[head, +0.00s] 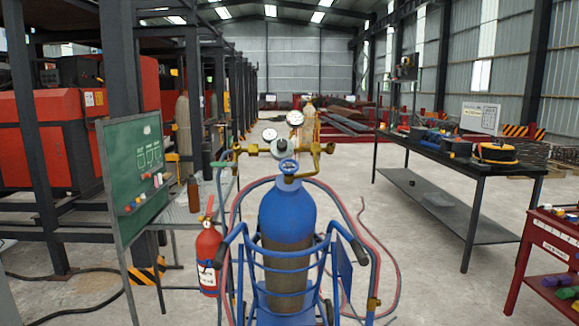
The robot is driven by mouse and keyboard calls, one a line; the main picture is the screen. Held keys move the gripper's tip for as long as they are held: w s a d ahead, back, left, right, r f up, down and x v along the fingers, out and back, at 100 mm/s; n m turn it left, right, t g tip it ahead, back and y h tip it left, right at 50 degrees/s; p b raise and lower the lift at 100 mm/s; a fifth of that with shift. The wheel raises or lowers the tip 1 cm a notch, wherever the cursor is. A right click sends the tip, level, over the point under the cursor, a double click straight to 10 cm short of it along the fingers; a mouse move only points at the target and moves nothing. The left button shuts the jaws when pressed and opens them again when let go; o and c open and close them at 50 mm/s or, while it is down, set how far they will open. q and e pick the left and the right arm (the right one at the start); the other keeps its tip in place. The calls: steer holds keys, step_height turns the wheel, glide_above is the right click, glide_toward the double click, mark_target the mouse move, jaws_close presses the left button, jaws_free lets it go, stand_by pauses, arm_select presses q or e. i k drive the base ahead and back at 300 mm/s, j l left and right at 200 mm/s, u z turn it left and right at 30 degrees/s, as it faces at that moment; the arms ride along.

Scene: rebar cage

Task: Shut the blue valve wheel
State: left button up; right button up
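The blue valve wheel (288,166) sits on top of the blue gas cylinder (287,212), in the lower middle of the head view. It is small and shows as a ring with a lighter centre; how far it is turned cannot be told. A brass regulator (283,149) with two round white gauges stands just behind and above the wheel. The cylinder stands upright in a blue cart (297,250). Neither of my grippers shows in this view.
A red fire extinguisher (208,250) stands left of the cart. A green board (138,165) is further left. Red hoses (361,225) loop around the cylinder. A dark workbench (460,150) and a red tool cart (548,262) stand right. Floor between cart and workbench is mostly clear.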

mark_target(288, 165)
steer(key=i+j, duration=0.25)
steer(key=j, duration=0.15)
steer(key=i+j, duration=0.25)
steer(key=i+j+z, duration=0.1)
steer(key=i+j, duration=0.2)
steer(key=j, duration=0.2)
